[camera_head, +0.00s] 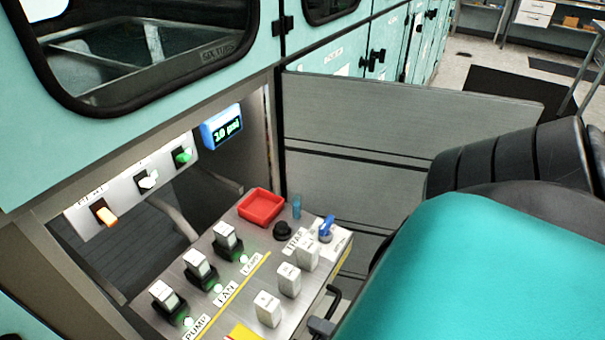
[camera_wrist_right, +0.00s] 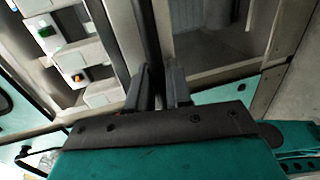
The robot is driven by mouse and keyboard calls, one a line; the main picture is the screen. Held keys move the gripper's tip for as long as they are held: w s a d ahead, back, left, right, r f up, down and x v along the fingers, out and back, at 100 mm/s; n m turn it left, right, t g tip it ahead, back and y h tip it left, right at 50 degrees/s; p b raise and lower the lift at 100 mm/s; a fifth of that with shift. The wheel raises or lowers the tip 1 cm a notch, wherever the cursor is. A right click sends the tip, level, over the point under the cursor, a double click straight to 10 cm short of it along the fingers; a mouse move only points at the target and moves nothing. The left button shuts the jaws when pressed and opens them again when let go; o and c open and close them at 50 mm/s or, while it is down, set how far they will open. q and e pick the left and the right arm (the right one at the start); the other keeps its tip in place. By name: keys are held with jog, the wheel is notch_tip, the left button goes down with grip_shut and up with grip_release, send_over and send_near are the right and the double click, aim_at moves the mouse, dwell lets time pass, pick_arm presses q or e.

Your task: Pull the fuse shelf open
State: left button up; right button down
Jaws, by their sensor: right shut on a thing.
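The fuse shelf (camera_head: 212,315) is a grey metal shelf standing out of the cabinet opening, with its labelled top facing up in the head view. It carries black-based switches with lit green spots, white blocks, a red tray (camera_head: 262,206) and a blue-handled knob (camera_head: 326,229). A dark bar handle (camera_head: 334,301) is at its front right edge. My right gripper (camera_head: 322,326) is at this handle and shut on it; my teal arm hides part of the shelf's right side. In the right wrist view, the two dark fingers (camera_wrist_right: 159,82) stand close together. My left gripper is out of view.
A white switch panel (camera_head: 128,190) with orange, white and green switches and a blue pressure display (camera_head: 221,127) are above the shelf. Grey panels (camera_head: 400,110) stand behind it. Floor (camera_head: 478,58) shows at the far right.

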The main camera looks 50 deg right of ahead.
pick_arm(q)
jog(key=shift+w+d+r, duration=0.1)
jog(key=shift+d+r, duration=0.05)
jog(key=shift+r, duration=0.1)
pick_arm(e)
jog(key=shift+f+v, duration=0.2)
jog(key=shift+v, duration=0.8)
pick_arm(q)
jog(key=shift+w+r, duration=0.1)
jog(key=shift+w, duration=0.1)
pick_arm(e)
jog(key=c, duration=1.2)
grip_release()
jog(key=shift+c, duration=0.2)
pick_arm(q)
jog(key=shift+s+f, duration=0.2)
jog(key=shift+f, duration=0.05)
pick_arm(e)
jog(key=v, duration=1.2)
jog(key=shift+s, duration=0.4)
